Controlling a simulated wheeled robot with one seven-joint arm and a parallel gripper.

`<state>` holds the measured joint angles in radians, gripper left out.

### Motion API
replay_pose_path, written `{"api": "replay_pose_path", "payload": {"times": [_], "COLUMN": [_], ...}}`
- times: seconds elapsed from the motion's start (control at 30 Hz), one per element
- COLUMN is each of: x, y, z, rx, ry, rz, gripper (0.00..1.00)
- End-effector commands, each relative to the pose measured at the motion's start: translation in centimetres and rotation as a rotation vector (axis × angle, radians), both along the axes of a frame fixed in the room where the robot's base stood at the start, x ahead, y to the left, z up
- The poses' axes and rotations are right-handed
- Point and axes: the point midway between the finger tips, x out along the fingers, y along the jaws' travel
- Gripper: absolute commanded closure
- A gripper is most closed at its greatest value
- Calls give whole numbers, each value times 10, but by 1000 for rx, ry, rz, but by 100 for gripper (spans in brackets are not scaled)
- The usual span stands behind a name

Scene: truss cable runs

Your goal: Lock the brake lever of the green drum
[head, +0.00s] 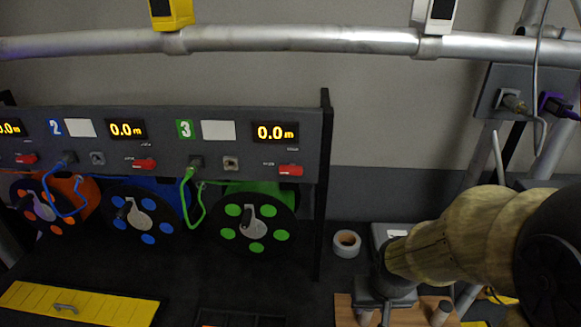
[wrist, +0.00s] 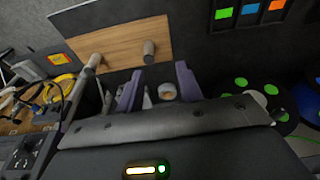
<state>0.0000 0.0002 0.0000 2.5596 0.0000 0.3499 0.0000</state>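The green drum (head: 254,222) hangs below the grey panel at its right end, under the number 3 label. Its front is a black disc with green spots and a crank handle. A red lever (head: 290,170) sits on the panel above it, under the right display; I take it for the brake lever, but its label is too small to read. My gripper (wrist: 156,82) is open and empty, its two purple fingers spread, well to the right of the drum in the head view. The drum (wrist: 268,92) also shows at the right of the wrist view.
A tape roll (head: 347,243) lies on the dark bench between drum and gripper. A wooden board (head: 344,309) with pegs lies near my gripper. A black post (head: 323,190) stands at the panel's right end. A green cable (head: 190,195) hangs left of the drum.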

Motion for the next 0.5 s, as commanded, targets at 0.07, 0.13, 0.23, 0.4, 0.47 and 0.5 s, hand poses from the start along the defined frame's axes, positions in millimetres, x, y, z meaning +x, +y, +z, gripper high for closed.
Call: {"api": "replay_pose_path", "payload": {"times": [0.07, 0.13, 0.23, 0.4, 0.47, 0.5], "x": [0, 0, 0, 1, 4, 9], "y": [0, 0, 0, 1, 5, 9], "z": [0, 0, 0, 0, 0, -1], "rx": [0, 0, 0, 1, 6, 12], "ry": [0, 0, 0, -5, -22, -42], "rz": [0, 0, 0, 2, 8, 15], "gripper": [64, 64, 64, 46, 34, 26]}}
